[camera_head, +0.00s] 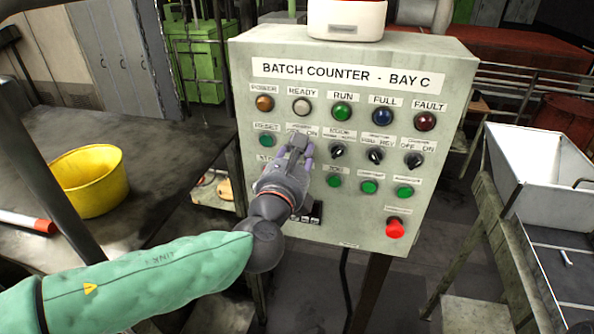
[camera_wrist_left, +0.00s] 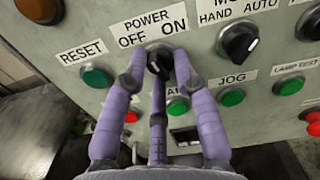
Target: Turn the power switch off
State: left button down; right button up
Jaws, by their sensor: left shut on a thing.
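The power switch (camera_wrist_left: 158,62) is a black rotary knob under the label POWER, OFF on the left and ON on the right, in the left wrist view. A small white mark shows on the knob, but I cannot tell clearly which label it points to. My left gripper (camera_head: 299,146) reaches the panel from the lower left in the head view and covers the switch there. In the left wrist view its purple fingers (camera_wrist_left: 160,68) are closed around the knob. My right gripper is in neither view.
The grey panel box (camera_head: 348,222) carries several lamps, knobs and buttons. The HAND/AUTO knob (camera_wrist_left: 237,42) and green reset button (camera_wrist_left: 95,77) are close to the fingers. A red button (camera_head: 395,228) is lower right. A yellow bucket (camera_head: 88,180) stands on the left table.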

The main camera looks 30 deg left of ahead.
pick_arm(q)
jog(key=n+b, duration=0.1)
jog(key=f+n+b, duration=0.1)
jog(key=b, duration=0.1)
jog(key=shift+w+d+f+n, duration=0.1)
jog(key=shift+d+f+n, duration=0.05)
jog(key=shift+d+n, duration=0.15)
jog(key=shift+n+b, duration=0.6)
jog(key=shift+b, duration=0.3)
jog(key=c, duration=1)
grip_release()
jog(key=shift+r, duration=0.2)
jog(key=shift+w+r, duration=0.15)
